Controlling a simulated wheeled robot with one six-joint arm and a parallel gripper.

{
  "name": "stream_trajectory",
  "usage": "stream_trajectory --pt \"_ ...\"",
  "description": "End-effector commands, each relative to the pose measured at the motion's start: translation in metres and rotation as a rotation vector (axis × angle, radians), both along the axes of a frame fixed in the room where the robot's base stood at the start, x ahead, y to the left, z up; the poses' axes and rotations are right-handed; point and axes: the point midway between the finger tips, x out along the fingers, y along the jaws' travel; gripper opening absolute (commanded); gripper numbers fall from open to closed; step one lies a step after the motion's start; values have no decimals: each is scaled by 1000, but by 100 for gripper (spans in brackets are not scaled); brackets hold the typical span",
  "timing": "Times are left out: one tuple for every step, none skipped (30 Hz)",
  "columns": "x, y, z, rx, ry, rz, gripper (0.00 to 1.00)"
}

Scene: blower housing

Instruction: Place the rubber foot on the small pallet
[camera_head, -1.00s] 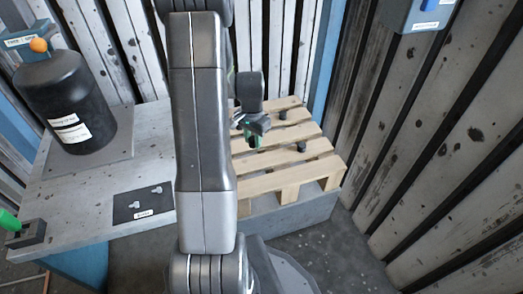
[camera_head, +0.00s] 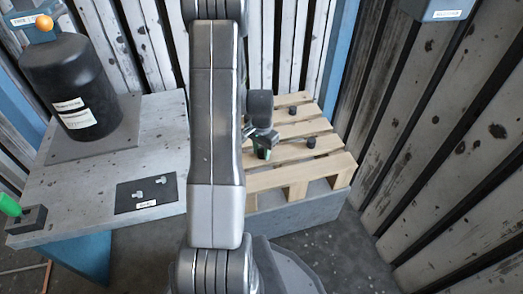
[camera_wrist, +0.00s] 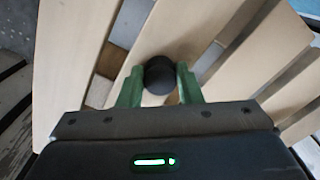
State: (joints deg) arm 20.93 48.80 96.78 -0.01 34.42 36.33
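The small pallet (camera_head: 335,166) is pale slatted wood on a grey base, right of my arm in the head view. My gripper (camera_head: 263,154) is low over its near-left part, pointing down. In the wrist view its green fingers (camera_wrist: 159,82) are closed against both sides of a round black rubber foot (camera_wrist: 160,74), with pallet slats (camera_wrist: 75,50) below. I cannot tell whether this foot touches the slats. Two other dark feet stand on the pallet, one farther back (camera_head: 293,111) and one nearer on the right (camera_head: 311,142).
A grey table (camera_head: 85,205) at left carries a black cylinder (camera_head: 75,85) with an orange knob, a dark card (camera_head: 146,194) and a green-handled part (camera_head: 22,214). Corrugated walls (camera_head: 450,150) stand close behind and right. A blue-grey box (camera_head: 437,9) hangs on the right wall.

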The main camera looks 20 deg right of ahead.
Motion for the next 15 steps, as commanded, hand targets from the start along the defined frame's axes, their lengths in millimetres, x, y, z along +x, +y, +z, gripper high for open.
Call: stream_trajectory --pt "0 0 0 0 0 0 42" --pt "0 0 0 0 0 0 48" --pt "0 0 0 0 0 0 50" --pt "0 0 0 0 0 0 50" --pt "0 0 0 0 0 0 50" --pt "0 0 0 0 0 0 50" --pt "0 0 0 0 0 0 50" --pt "0 0 0 0 0 0 50" --pt "0 0 0 0 0 0 50" --pt "0 0 1 0 0 0 50" --pt "0 0 1 0 0 0 50" --pt "0 0 3 0 0 0 50" --pt "0 0 5 0 0 0 50" --pt "0 0 8 0 -1 0 50" --pt "0 0 14 0 -1 0 50"
